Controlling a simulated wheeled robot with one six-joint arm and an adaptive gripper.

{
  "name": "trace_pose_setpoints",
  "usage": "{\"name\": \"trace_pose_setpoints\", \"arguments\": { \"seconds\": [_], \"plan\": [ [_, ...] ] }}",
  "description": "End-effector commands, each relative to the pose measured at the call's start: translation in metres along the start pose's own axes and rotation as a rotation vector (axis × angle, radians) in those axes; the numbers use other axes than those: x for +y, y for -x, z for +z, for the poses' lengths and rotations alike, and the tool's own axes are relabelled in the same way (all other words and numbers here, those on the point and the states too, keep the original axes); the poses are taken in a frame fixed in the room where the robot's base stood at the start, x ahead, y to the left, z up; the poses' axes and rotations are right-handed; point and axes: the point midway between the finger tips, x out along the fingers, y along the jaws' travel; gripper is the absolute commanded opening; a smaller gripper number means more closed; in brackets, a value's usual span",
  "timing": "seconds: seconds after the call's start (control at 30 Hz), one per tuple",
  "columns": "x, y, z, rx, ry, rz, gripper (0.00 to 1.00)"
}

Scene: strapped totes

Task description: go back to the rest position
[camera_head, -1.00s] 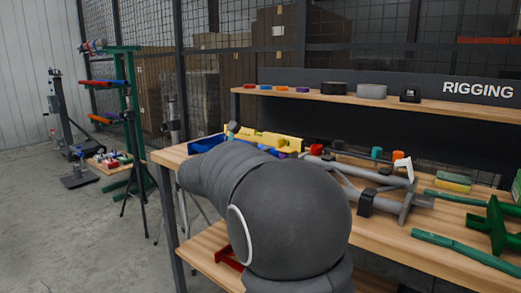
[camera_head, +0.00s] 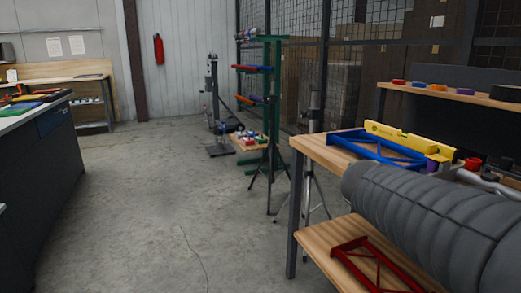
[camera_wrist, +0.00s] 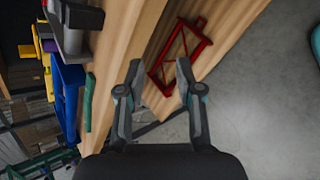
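My gripper (camera_wrist: 160,80) shows in the wrist view with its two fingers apart and nothing between them. It is above the edge of the wooden bench, and a red frame (camera_wrist: 180,54) on the lower shelf appears beyond the fingertips. In the head view my grey arm reaches in from the right across the bench, and my gripper is not visible there. The red frame also shows in the head view (camera_head: 345,250) on the lower shelf (camera_head: 318,234).
A blue frame (camera_head: 362,147) and a yellow level (camera_head: 408,139) lie on the bench top (camera_head: 318,150). A tripod (camera_head: 269,160) and a green rack (camera_head: 273,95) stand behind the bench. A dark counter (camera_head: 40,150) is at left. Open concrete floor lies between.

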Motion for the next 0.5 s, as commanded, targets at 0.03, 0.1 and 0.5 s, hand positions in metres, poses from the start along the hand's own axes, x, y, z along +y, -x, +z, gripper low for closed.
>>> {"name": "trace_pose_setpoints", "arguments": {
  "seconds": [0.03,0.1,0.5],
  "plan": [
    [-0.023,0.009,0.002,0.054,-0.098,-0.045,0.35],
    [-0.056,0.02,0.001,0.128,-0.245,-0.124,0.35],
    [-0.193,0.086,-0.027,0.414,-0.943,-0.58,0.35]
  ]
}}
